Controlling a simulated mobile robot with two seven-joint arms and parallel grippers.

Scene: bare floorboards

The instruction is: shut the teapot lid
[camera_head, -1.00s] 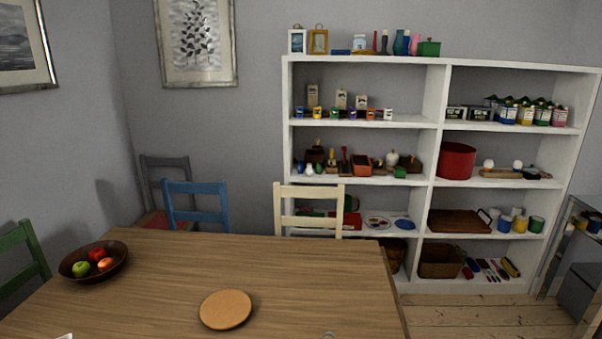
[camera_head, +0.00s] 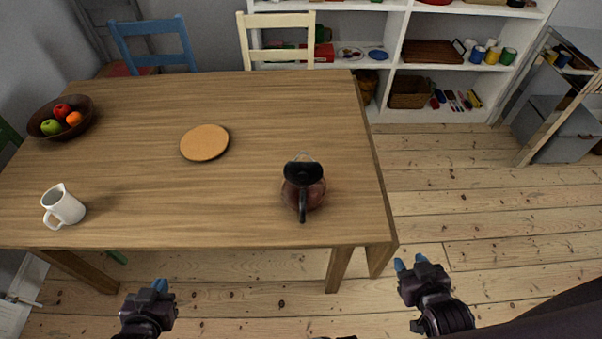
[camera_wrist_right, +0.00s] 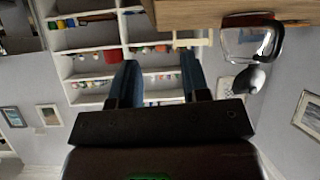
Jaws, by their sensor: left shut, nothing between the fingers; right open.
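A glass teapot (camera_head: 314,194) with dark contents stands near the table's front right corner. Its black handle faces me. The black lid (camera_head: 303,173) shows at its top. In the right wrist view, which is upside down, the teapot's glass body (camera_wrist_right: 243,42) is at upper right; the lid (camera_wrist_right: 249,78) appears tilted up from the rim, at the handle side. My left gripper (camera_head: 160,286) is shut and empty, in front of the table and left of the teapot. My right gripper (camera_head: 410,264) is open and empty, right of the teapot; its fingers (camera_wrist_right: 158,78) are apart.
The wooden table (camera_head: 255,110) also holds a round cork mat (camera_head: 205,143), a white jug (camera_head: 64,206) and a fruit bowl (camera_head: 83,127). Table around the teapot is clear.

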